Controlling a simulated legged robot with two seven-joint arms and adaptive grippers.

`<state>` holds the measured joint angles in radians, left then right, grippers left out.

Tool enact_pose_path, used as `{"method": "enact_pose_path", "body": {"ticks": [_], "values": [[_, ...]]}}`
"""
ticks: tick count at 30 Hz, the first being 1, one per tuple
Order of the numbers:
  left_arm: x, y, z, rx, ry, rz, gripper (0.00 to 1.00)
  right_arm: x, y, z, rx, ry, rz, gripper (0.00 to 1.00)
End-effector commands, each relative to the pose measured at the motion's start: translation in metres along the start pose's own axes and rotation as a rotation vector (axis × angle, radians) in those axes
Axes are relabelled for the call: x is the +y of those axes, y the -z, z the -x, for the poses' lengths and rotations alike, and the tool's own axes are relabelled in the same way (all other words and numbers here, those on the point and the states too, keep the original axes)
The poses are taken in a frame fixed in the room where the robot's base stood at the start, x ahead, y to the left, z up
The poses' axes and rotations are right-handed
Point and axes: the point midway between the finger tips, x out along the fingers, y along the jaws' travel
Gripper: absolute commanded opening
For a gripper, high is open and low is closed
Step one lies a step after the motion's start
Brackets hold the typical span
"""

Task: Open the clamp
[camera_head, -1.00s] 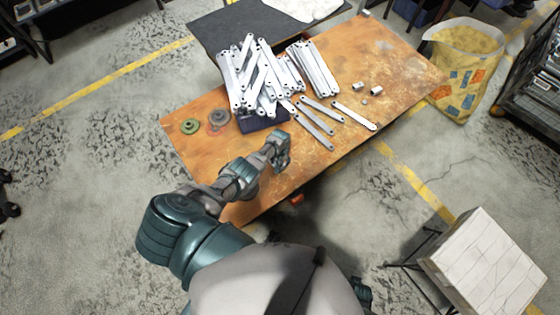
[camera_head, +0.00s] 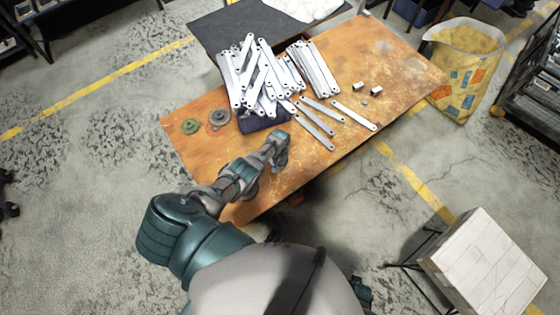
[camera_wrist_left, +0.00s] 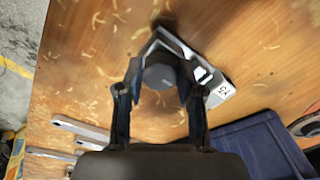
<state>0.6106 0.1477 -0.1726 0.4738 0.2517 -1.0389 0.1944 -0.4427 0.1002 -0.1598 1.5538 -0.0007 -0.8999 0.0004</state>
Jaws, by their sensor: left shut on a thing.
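The clamp shows in the left wrist view as a bright metal frame (camera_wrist_left: 190,55) with a white numbered label, close to the wooden table top. A dark rounded part (camera_wrist_left: 160,72), seemingly the clamp's handle end, sits between the fingers of my left gripper (camera_wrist_left: 157,84). My left gripper is shut on it. In the head view my left gripper (camera_head: 279,156) is over the near part of the table, and the clamp is hidden behind it. My right gripper is not in view.
The wooden table (camera_head: 390,65) holds a pile of metal brackets (camera_head: 260,75) on a dark blue bin (camera_head: 262,122). Several loose flat bars (camera_head: 315,125) lie right of it. A green disc (camera_head: 190,126) and a grey disc (camera_head: 220,117) lie left. The near table edge runs beneath my left arm.

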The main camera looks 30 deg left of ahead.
Motion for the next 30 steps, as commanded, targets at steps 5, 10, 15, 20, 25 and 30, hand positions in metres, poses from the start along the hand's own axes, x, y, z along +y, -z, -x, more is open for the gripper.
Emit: {"method": "enact_pose_path", "body": {"ticks": [5, 10, 15, 20, 25, 30], "values": [[0.0005, -0.0002, 0.0000, 0.000, -0.001, 0.036, 0.02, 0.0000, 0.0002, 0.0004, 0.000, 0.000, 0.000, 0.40], [0.0007, -0.0001, 0.0003, 0.000, -0.002, 0.336, 0.02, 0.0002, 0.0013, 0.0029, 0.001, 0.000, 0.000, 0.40], [0.0012, 0.0000, 0.0002, -0.002, -0.002, 0.688, 0.02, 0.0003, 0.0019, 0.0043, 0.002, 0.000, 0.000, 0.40], [0.0008, -0.0002, -0.0003, -0.001, -0.002, 1.016, 0.02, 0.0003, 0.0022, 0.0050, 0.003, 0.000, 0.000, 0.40], [0.0006, -0.0004, -0.0007, -0.001, -0.001, 1.352, 0.02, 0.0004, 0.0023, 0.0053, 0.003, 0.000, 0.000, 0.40], [0.0004, -0.0005, -0.0008, -0.001, 0.000, 1.484, 0.54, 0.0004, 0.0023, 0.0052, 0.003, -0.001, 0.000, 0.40]]}}
